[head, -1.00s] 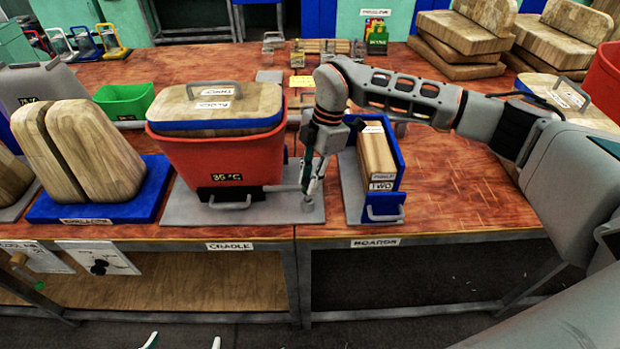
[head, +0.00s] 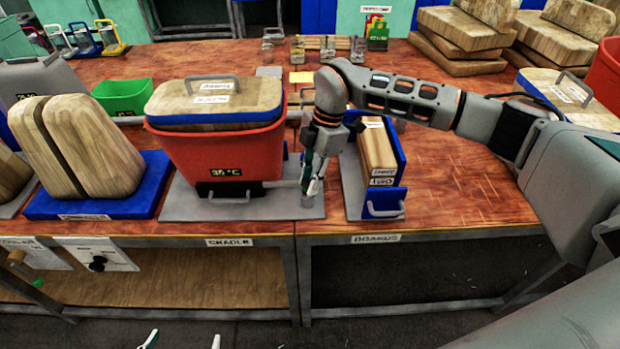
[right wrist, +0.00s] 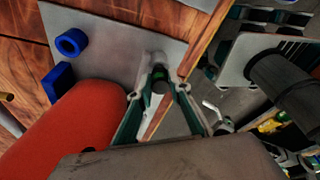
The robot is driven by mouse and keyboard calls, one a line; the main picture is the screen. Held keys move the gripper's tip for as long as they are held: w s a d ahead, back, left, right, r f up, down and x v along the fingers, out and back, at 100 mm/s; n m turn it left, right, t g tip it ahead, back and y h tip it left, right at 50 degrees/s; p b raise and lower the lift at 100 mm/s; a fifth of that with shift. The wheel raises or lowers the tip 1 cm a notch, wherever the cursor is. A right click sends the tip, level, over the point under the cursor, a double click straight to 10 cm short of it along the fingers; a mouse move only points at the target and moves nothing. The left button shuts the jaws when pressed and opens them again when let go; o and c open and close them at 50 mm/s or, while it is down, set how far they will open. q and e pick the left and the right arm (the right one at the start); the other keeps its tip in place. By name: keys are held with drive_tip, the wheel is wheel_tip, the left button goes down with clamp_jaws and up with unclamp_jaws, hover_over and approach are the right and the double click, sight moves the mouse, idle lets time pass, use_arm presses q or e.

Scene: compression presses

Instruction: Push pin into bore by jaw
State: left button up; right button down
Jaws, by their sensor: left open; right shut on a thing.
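My right gripper (head: 312,180) points down at the right front corner of the cradle's grey base plate (head: 235,207), beside the red tub (head: 221,160). In the right wrist view, its fingers (right wrist: 160,88) are shut on a short dark pin (right wrist: 159,80) with a green band. The pin is right at a grey round boss (right wrist: 153,62) on the plate. The bore is hidden, and I cannot tell how deep the pin sits. My left gripper (head: 182,341) shows only its two fingertips at the bottom edge, apart and empty, in front of the table.
A blue holder (head: 383,209) with wooden boards (head: 377,158) stands close right of my right gripper. The tub has a wooden-topped lid (head: 215,100). A blue stand (head: 100,203) with two wooden blocks (head: 85,150) is on the left. The table right of the holder is clear.

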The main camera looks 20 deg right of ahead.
drive_tip(key=shift+f, duration=0.15)
drive_tip(key=c, duration=1.8)
unclamp_jaws()
drive_tip(key=v, duration=1.2)
